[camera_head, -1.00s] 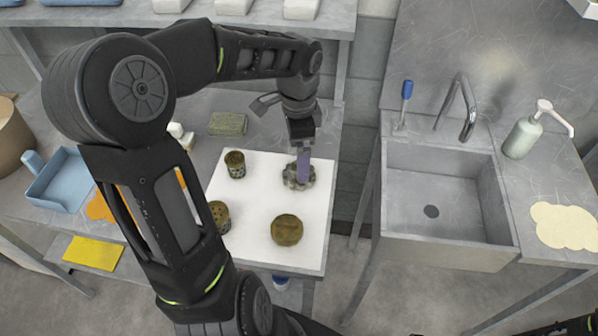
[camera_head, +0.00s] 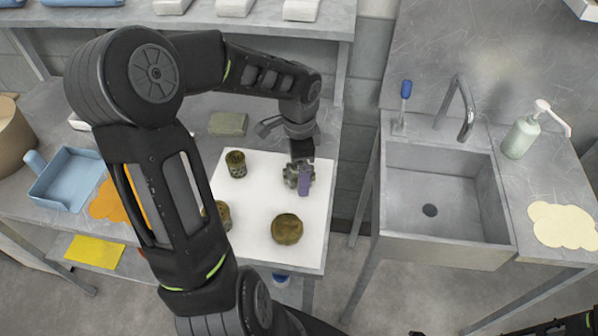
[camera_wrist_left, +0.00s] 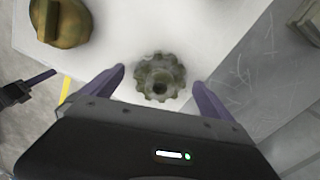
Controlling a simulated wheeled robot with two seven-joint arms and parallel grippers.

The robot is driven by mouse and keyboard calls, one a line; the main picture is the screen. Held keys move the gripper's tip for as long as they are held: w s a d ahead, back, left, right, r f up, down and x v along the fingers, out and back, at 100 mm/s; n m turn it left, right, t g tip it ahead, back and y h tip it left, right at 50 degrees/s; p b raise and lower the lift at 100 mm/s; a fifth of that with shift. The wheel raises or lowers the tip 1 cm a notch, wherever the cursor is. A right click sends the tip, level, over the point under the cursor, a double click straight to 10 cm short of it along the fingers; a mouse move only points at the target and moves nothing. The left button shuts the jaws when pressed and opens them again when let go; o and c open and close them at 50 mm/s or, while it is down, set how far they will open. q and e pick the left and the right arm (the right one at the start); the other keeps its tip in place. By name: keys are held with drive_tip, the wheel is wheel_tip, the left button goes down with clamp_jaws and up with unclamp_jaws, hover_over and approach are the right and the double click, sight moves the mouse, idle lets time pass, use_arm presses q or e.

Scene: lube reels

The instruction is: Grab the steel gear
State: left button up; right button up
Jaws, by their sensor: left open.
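The steel gear (camera_wrist_left: 160,78) is a grey, dirty toothed wheel with a central hole. It lies on the white mat (camera_head: 260,245), at the mat's right side in the head view, where the gripper partly covers the gear (camera_head: 291,176). My left gripper (camera_head: 302,180) is open over the gear. In the left wrist view its two purple fingers (camera_wrist_left: 158,82) stand on either side of the gear, with gaps between them and its teeth. I cannot tell how high the fingertips are above the mat.
On the mat are a round brownish part (camera_head: 287,228), a greenish cylindrical part (camera_head: 236,164) and another part (camera_head: 224,214) half hidden by my arm. A green-grey block (camera_head: 228,124) lies behind the mat. A blue dustpan (camera_head: 68,180) is at left, a sink (camera_head: 440,200) at right.

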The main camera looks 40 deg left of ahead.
idle(0.3)
use_arm(q)
clamp_jaws()
idle(1.0)
drive_tip(key=shift+r, duration=0.15)
wheel_tip(320, 180, up, 10)
drive_tip(key=shift+f+b, duration=0.1)
drive_tip(key=shift+b, duration=0.35)
idle(0.4)
